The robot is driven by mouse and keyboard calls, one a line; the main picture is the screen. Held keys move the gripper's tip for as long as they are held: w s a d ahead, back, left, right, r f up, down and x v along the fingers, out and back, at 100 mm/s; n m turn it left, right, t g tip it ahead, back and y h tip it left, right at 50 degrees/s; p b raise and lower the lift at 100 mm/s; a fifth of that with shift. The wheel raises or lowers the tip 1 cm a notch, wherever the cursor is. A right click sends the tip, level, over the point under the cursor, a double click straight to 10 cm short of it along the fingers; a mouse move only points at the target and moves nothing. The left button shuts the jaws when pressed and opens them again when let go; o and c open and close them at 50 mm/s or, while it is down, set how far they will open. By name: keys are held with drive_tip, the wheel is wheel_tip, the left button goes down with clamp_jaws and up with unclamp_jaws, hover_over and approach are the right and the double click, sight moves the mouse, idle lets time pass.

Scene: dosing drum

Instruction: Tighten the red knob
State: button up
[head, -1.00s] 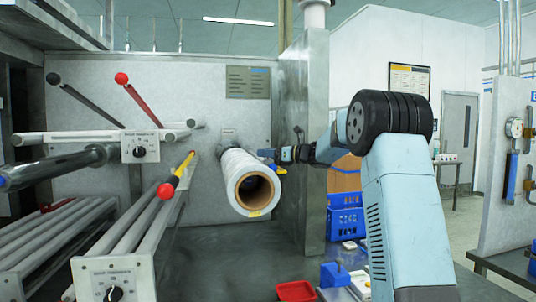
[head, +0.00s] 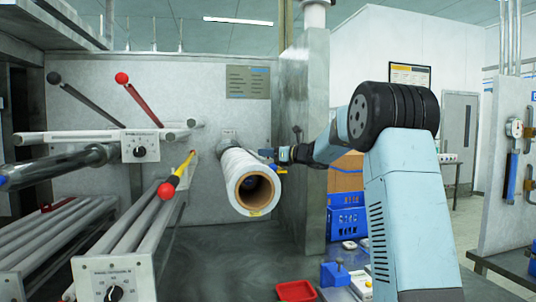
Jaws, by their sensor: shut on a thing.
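A red ball knob (head: 166,191) sits at the near end of a yellow-and-black lever (head: 183,168). Another red ball knob (head: 121,78) tops a red lever (head: 143,105) at upper left. My gripper (head: 268,153) is far from both, at the right side of a white roll (head: 240,172) with a brown core, near the grey back wall. Its jaws are small and partly lost against the roll. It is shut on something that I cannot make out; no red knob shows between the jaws.
Grey bars and a dial box (head: 139,146) stand at left, with a second dial box (head: 115,279) in front. A grey pillar (head: 303,150) rises close to my arm. A red tray (head: 295,291) and blue crates (head: 346,215) are lower right.

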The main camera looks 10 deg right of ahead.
drive_tip(key=o, duration=0.9)
drive_tip(key=shift+d, duration=0.1)
drive_tip(key=v, duration=1.3)
drive_tip(key=shift+s+d, duration=0.25)
